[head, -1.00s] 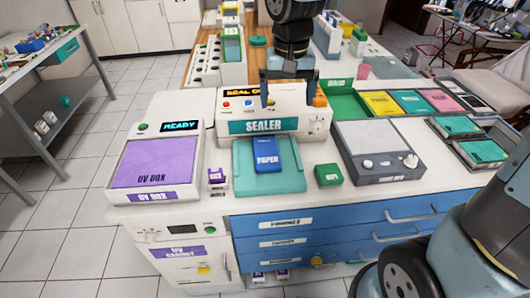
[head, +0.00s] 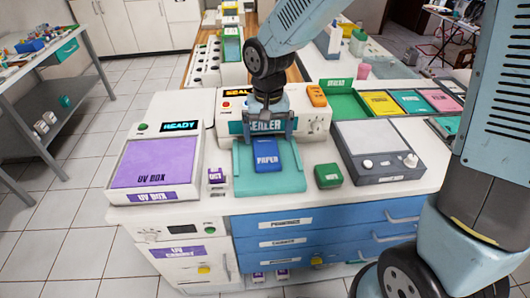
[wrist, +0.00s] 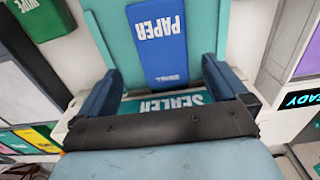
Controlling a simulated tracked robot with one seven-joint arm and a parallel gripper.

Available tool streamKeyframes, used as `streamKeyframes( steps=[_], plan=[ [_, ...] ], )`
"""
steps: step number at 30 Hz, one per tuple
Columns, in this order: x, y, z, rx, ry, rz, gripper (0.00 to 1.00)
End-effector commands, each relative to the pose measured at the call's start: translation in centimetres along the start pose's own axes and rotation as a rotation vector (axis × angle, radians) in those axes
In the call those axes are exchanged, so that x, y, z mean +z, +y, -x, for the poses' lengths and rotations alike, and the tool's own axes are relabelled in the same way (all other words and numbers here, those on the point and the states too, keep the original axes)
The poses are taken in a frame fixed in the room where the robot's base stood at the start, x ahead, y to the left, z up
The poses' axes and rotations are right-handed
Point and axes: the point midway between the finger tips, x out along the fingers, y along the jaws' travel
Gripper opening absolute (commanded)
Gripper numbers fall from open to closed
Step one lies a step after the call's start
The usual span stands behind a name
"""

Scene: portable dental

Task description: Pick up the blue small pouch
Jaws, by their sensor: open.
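The blue small pouch (head: 266,156), marked PAPER, lies on the teal tray (head: 285,183) in front of the sealer (head: 316,122). My gripper (head: 267,132) is above the far end of the pouch, pointing down, open and empty. In the wrist view the pouch (wrist: 158,45) lies beyond and between the two open fingers (wrist: 158,80), apart from them. The pouch's far end is partly hidden by my gripper in the head view.
The UV box (head: 155,163) stands left, with a small purple-marked box (head: 216,177) beside the tray. A green block (head: 328,176) and a grey device (head: 374,150) stand right. The sealer body rises close behind the tray.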

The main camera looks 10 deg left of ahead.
Motion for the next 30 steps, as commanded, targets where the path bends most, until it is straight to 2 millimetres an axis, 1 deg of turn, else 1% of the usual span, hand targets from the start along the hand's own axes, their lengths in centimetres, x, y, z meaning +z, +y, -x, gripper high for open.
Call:
streamKeyframes(
  steps=[4,9,12,16,22,23,30],
  plan=[
    [0.0,-0.2,-1.3,0.001,-0.003,0.0,1.0],
    [-0.2,-0.5,-3.5,0.0,-0.003,0.001,1.0],
    [-0.2,-0.5,-4.5,0.0,-0.001,0.002,1.0],
    [-0.2,-0.5,-5.1,0.0,-0.001,0.001,1.0],
    [-0.2,-0.5,-5.2,0.0,0.0,0.001,1.0],
    [-0.2,-0.5,-5.2,0.0,0.0,0.001,0.99],
    [-0.2,-0.5,-5.1,0.0,0.0,0.001,0.76]
  ],
)
